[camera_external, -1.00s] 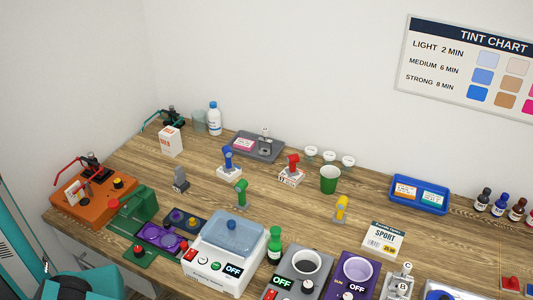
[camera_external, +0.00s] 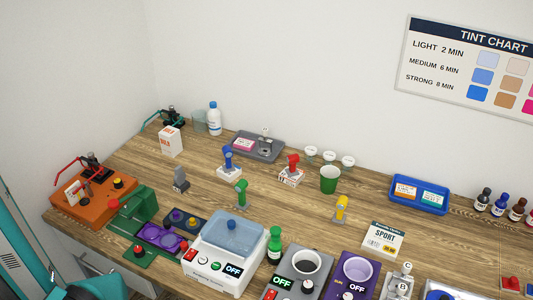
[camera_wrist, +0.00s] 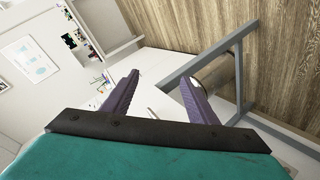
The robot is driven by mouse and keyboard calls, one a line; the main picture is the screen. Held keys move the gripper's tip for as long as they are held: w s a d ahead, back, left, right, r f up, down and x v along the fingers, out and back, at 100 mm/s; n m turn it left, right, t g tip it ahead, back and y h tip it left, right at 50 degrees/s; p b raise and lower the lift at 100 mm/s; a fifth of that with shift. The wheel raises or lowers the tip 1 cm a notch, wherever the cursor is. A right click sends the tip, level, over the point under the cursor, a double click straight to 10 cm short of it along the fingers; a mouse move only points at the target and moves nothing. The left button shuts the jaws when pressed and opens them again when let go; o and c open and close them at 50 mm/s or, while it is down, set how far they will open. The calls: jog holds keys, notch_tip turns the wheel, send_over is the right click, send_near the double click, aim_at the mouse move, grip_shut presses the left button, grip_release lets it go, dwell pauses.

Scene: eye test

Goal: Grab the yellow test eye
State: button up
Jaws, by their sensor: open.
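The yellow test eye (camera_external: 341,208) is a small yellow piece on a stand, upright on the wooden bench in the external view, between the green cup and the SPORT card. My gripper (camera_wrist: 160,79) shows in the wrist view as two purple fingers, spread apart with nothing between them. It is well away from the yellow piece, which does not show in the wrist view. In the external view only teal parts of my arm show at the lower left; the fingers are out of that picture.
Near the yellow piece stand a green cup (camera_external: 329,180), a red piece (camera_external: 292,165) and the SPORT card (camera_external: 383,239). A blue piece (camera_external: 228,160), a green piece (camera_external: 241,193) and a clear-lidded machine (camera_external: 232,234) are further left. A grey frame (camera_wrist: 239,78) crosses the wrist view.

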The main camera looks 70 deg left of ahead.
jog(key=w+d+r+t+h, duration=0.2)
jog(key=d+r, duration=0.5)
jog(key=r, duration=0.5)
jog(key=w+a+r+t, duration=0.2)
jog(key=w+a+r, duration=0.25)
jog(key=r, duration=0.45)
jog(key=w+a+r+m+t+y, duration=0.15)
jog(key=w+a+r, duration=0.4)
jog(key=a, duration=0.65)
jog(key=w+a+r+m+t+y, duration=0.15)
jog(key=w+a+r, duration=0.25)
jog(key=a+r, duration=0.55)
jog(key=w+a+r+m+t+y, duration=0.15)
jog(key=w+a+r, duration=0.25)
jog(key=a, duration=1.1)
jog(key=a+f+m+g+p, duration=0.1)
jog(key=a+f+m+g, duration=0.15)
jog(key=a, duration=0.95)
jog(key=a+f+m+g+p, duration=0.15)
jog(key=a+f, duration=0.25)
jog(key=a, duration=0.9)
jog(key=s+a+f+m+g+h+p, duration=0.1)
jog(key=s+a+f+m+g+h, duration=0.1)
jog(key=s+a, duration=0.5)
jog(key=s+a+f+m+g+h+p, duration=0.2)
jog(key=s+a+f, duration=0.3)
jog(key=a, duration=0.6)
jog(key=s, duration=0.2)
jog(key=shift+s+a+g, duration=0.3)
jog(key=shift+a+g, duration=0.05)
